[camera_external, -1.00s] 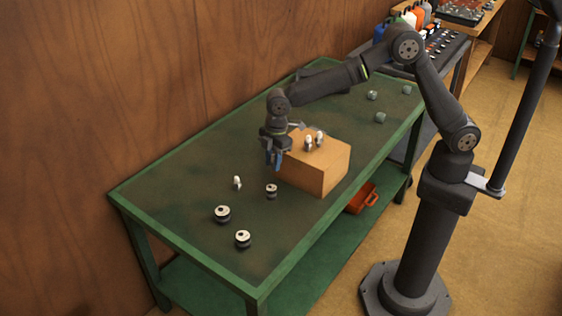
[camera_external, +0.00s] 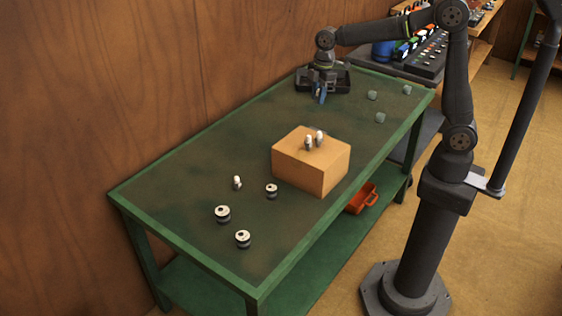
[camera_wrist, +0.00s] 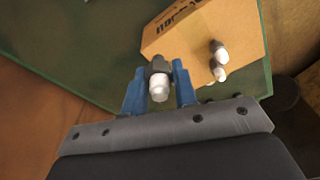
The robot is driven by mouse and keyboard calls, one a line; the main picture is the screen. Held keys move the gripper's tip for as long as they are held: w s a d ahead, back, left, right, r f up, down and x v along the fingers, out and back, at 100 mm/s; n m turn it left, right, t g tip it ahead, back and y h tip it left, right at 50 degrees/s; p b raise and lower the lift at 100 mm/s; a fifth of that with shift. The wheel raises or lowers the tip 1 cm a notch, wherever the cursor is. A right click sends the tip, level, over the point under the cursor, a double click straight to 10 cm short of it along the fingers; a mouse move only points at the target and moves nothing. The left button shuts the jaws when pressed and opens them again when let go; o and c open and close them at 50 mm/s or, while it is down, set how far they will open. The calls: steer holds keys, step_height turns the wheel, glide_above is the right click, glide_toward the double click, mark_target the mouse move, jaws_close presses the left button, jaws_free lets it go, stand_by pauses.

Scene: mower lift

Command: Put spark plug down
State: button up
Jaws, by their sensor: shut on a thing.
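In the wrist view, a spark plug (camera_wrist: 158,87) with a white end and a dark metal body sits between the blue fingers of my gripper (camera_wrist: 158,80), which are shut on it. The held plug is too small to make out there. Two more spark plugs (camera_external: 314,140) stand on a cardboard box (camera_external: 312,165), also seen in the wrist view (camera_wrist: 219,62). Another white-tipped plug (camera_external: 237,183) stands on the table.
Several black round parts with white tops (camera_external: 222,214) stand at the table's near end. Several small grey-green pieces (camera_external: 381,118) lie at the far right. A red toolbox (camera_external: 360,198) is on the lower shelf. The table between box and tray is clear.

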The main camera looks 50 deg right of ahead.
steer(key=a+f, duration=0.2)
steer(key=a, duration=0.1)
steer(key=a+f, duration=0.2)
steer(key=a, duration=0.1)
steer(key=a+f, duration=0.2)
steer(key=a, duration=0.2)
steer(key=shift+w+f, duration=0.1)
steer(key=shift+w, duration=0.25)
steer(key=shift+f, duration=1.9)
steer(key=shift+f, duration=0.15)
steer(key=o, duration=1)
steer(key=r, duration=0.4)
steer(key=d+r, duration=0.1)
steer(key=r, duration=0.7)
steer(key=shift+s+d+r, duration=0.1)
steer(key=shift+s+d, duration=0.1)
steer(key=shift+s, duration=0.1)
